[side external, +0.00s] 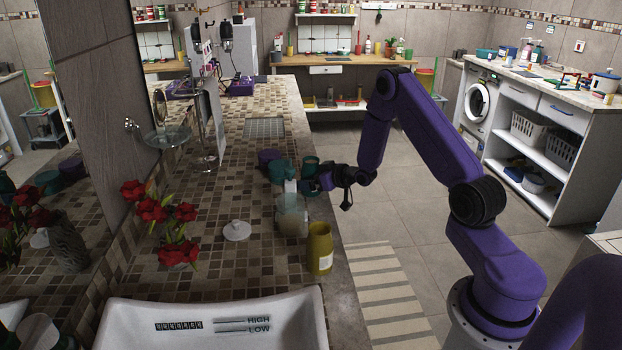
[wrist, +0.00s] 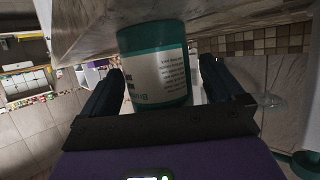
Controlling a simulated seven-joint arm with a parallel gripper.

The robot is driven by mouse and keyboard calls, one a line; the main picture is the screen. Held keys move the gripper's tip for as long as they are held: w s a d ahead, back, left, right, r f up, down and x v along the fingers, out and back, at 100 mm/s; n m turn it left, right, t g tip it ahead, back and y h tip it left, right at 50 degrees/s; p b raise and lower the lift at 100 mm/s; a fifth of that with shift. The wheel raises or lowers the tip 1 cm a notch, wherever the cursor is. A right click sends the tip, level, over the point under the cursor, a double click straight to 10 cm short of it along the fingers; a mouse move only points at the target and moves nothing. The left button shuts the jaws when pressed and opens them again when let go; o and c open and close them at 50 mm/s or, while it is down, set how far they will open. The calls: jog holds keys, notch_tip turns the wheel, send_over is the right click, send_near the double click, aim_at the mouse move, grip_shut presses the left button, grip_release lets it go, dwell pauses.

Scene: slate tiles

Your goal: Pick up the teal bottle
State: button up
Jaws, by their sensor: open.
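The teal bottle (wrist: 155,65) has a white printed label. In the wrist view it sits between the two spread fingers of my gripper (wrist: 161,72), and its near end is partly hidden by the gripper body. No firm grip on it shows. In the side external view my gripper (side external: 312,184) is at the right edge of the tiled counter, beside two close-set teal items, one at the left (side external: 278,171) and one at the right (side external: 309,167). I cannot tell for sure which of them is between the fingers.
A clear glass jar (side external: 290,217) and an olive-yellow bottle (side external: 319,248) stand close in front of my gripper. A purple item (side external: 268,157) is just behind. A white lid (side external: 237,230), red flowers (side external: 165,215) and a white basin (side external: 215,312) are nearer the camera. Open floor lies right.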

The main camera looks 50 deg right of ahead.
aim_at(311, 160)
jog(key=c, duration=1.3)
jog(key=shift+r, duration=5.05)
